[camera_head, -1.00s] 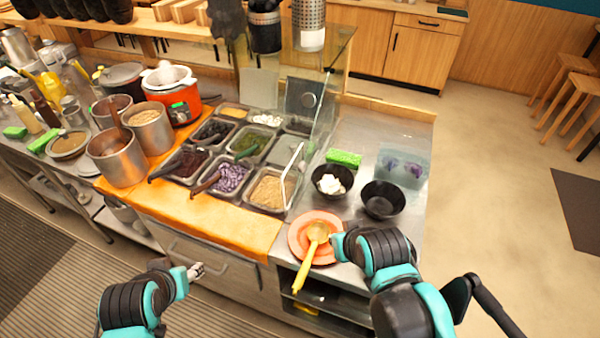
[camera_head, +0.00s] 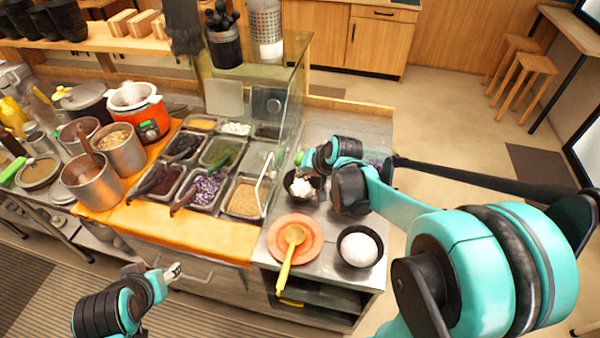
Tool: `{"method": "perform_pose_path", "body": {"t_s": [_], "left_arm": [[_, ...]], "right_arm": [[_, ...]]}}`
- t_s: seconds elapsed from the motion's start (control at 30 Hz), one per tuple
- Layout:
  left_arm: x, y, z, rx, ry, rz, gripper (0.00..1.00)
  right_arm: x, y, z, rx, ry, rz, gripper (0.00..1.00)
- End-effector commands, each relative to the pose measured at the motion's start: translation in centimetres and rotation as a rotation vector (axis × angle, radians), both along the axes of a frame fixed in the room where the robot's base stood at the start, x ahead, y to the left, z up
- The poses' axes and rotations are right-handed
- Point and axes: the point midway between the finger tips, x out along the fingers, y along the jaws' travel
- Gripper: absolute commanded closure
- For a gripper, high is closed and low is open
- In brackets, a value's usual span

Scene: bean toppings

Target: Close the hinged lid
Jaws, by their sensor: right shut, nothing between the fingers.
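A clear panel with a pale bar handle (camera_head: 263,179) stands at the right side of the topping trays and looks like the hinged lid. It is raised and tilted, and its hinge is hard to make out. My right gripper (camera_head: 312,160) is shut and empty, right of the handle and apart from it, above the back of the steel counter beside a black bowl with white food (camera_head: 303,186). Its fingertips are small and partly hidden. My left gripper (camera_head: 172,273) is in front of the cabinet, away from the lid; its opening is unclear.
An upright glass guard (camera_head: 288,100) stands behind the lid. An orange plate (camera_head: 313,238) with a yellow ladle (camera_head: 288,262) and a black bowl of white food (camera_head: 360,246) are in front. An orange cooker (camera_head: 148,128) and metal pots (camera_head: 92,182) stand left.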

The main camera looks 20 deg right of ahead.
Motion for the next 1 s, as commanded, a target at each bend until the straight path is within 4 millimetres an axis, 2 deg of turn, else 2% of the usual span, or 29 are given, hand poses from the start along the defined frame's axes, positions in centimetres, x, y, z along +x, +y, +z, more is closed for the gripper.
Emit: {"method": "perform_pose_path", "body": {"t_s": [0.03, 0.3, 0.4, 0.6, 1.0], "left_arm": [[0.0, 0.0, -0.6, 0.0, 0.0, 0.0, 0.52], [0.0, 0.0, -2.0, 0.0, 0.0, 0.0, 0.52], [0.0, 0.0, -2.1, 0.0, 0.0, 0.0, 0.52], [0.0, 0.0, -2.2, 0.0, 0.0, 0.0, 0.52], [0.0, 0.0, -2.2, 0.0, 0.0, 0.0, 0.52]], "right_arm": [[0.7, 0.3, -1.2, 0.0, 0.0, 0.002, 1.0], [3.8, 1.2, -5.8, -0.002, 0.0, 0.004, 1.0], [4.7, 2.8, -5.5, -0.002, 0.0, 0.006, 1.0], [5.7, 4.2, -5.6, -0.001, 0.0, 0.002, 1.0], [5.9, 4.4, -5.5, -0.002, 0.0, 0.001, 1.0]]}}
